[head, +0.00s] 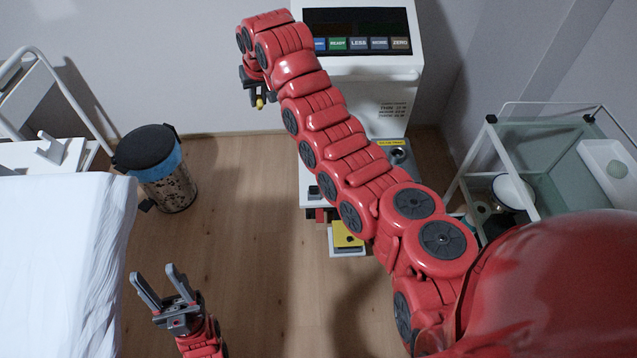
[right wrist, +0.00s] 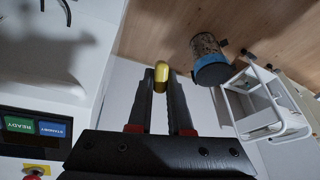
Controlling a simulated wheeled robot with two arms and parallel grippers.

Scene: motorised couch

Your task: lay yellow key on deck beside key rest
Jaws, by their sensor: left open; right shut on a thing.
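The yellow key (head: 260,103) is a small yellow piece at the tips of my right gripper (head: 257,96). My right gripper is shut on it, in the air left of the white console. In the right wrist view the yellow key (right wrist: 160,79) shows as a rounded yellow end between the two dark fingertips (right wrist: 160,88). The white deck (head: 309,173) lies low in front of the console, mostly hidden behind my right arm. I cannot make out the key rest for certain. My left gripper (head: 152,272) is open and empty above the floor at lower left.
The console's panel (head: 365,44) has a dark screen and coloured buttons. A white-sheeted couch (head: 60,250) is at left, with a blue-banded bin (head: 165,178) beside it. A glass trolley (head: 540,150) stands at right. A yellow pedal (head: 345,236) sits low. Middle floor is clear.

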